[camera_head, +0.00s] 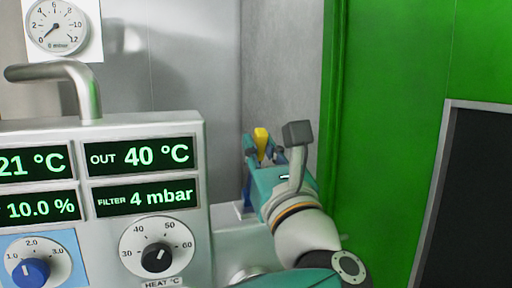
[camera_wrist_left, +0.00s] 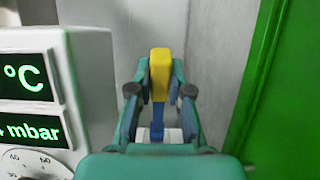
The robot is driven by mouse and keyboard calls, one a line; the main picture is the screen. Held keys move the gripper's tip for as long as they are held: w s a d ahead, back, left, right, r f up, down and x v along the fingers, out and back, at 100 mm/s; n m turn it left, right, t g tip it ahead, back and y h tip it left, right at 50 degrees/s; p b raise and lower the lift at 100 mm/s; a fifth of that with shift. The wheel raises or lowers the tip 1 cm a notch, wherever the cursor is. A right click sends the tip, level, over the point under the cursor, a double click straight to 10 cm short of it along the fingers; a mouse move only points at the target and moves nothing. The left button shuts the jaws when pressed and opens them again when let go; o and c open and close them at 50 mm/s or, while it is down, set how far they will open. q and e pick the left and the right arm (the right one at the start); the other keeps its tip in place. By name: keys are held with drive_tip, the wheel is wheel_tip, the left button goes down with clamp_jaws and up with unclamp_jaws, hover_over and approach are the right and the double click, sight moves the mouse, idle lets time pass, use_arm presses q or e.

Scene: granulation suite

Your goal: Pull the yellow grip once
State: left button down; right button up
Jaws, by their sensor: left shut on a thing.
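The yellow grip (camera_head: 261,138) stands upright beyond the right side of the control panel. In the left wrist view the yellow grip (camera_wrist_left: 159,72) sits on top of a blue stem (camera_wrist_left: 157,118). My left gripper (camera_head: 265,153) is around it, one finger on each side. In the left wrist view the fingers of my left gripper (camera_wrist_left: 160,90) are shut on the yellow grip. The lower end of the stem is partly hidden by my gripper. My right gripper is not in view.
The control panel (camera_head: 145,122) with displays and knobs stands close to the left of my arm. A pipe handle (camera_head: 85,80) and a gauge (camera_head: 55,25) are at upper left. A green door or wall panel (camera_head: 400,70) is close on the right.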

use_arm(q)
drive_tip(key=shift+s+d+f, duration=0.1)
drive_tip(key=shift+s+f, duration=0.1)
drive_tip(key=shift+s+d+f+b, duration=0.2)
drive_tip(key=shift+s+f+b, duration=0.45)
drive_tip(key=shift+f+b, duration=0.1)
drive_tip(key=shift+s+d+f, duration=0.2)
drive_tip(key=shift+s+f, duration=0.15)
drive_tip(key=shift+s, duration=0.2)
drive_tip(key=shift+b, duration=0.35)
drive_tip(key=shift+s+d+f+b, duration=0.25)
drive_tip(key=shift+s+f+b, duration=0.6)
drive_tip(key=shift+f, duration=0.2)
